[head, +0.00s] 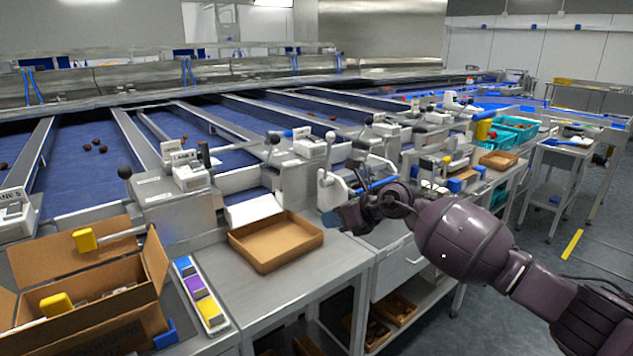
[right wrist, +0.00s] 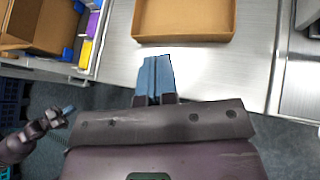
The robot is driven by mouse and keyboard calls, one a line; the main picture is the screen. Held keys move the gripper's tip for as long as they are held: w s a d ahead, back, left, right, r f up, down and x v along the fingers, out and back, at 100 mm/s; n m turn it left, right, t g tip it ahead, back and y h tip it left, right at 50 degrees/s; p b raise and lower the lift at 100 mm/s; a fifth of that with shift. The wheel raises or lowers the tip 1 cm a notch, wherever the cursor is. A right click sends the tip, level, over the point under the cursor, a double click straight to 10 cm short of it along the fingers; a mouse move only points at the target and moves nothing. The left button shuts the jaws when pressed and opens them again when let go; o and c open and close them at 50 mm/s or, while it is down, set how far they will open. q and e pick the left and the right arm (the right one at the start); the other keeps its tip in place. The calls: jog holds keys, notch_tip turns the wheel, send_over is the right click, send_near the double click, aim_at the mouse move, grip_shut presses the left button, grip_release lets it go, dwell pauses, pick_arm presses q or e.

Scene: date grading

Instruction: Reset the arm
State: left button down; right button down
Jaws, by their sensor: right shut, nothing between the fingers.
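My right arm reaches in from the right in the head view. Its gripper (head: 332,221) is beside the right edge of the empty cardboard tray (head: 275,240). In the right wrist view the blue-grey fingers of my right gripper (right wrist: 155,78) are pressed together with nothing between them, over the steel table's front edge. The cardboard tray also shows in the right wrist view (right wrist: 183,38), just beyond the fingertips and apart from them. My left gripper (right wrist: 66,110) shows small at the left of the right wrist view; its finger state is unclear. It is not in the head view.
An open cardboard box (head: 85,275) stands at the left on the steel table (head: 270,290). A strip of coloured blocks (head: 202,295) lies beside it. Blue conveyor lanes (head: 90,170) run behind, with a few dates. Open floor (head: 500,270) lies at the right.

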jog(key=s+a+r+m+t+y, duration=0.4)
jog(key=r+m+y, duration=0.3)
jog(key=r, duration=0.4)
jog(key=s+d+f+m+t+h, duration=0.2)
jog(key=s+d+f+m+h, duration=0.25)
jog(key=f+m, duration=0.4)
jog(key=s+d+f+m+t+h+p, duration=0.1)
jog(key=s+d+f+m+t+h, duration=0.35)
jog(key=m, duration=0.75)
jog(key=s+d+f+m+h, duration=0.45)
jog(key=d+f+m, duration=0.25)
jog(key=f+m, duration=0.25)
jog(key=s+d+f+m+g+h, duration=0.1)
jog(key=s+d+f+m+g, duration=0.1)
jog(key=s+f, duration=0.4)
jog(key=s+d+f+m+g+h, duration=0.1)
jog(key=s+d+f, duration=0.3)
jog(key=s, duration=0.8)
jog(key=s+d+f+m+g+h, duration=0.1)
jog(key=s+d+f+m+g, duration=0.1)
jog(key=s+f, duration=0.6)
jog(key=shift+s+d+m+g+h+p, duration=0.35)
jog(key=shift+s+d+m, duration=0.45)
jog(key=shift+m, duration=0.3)
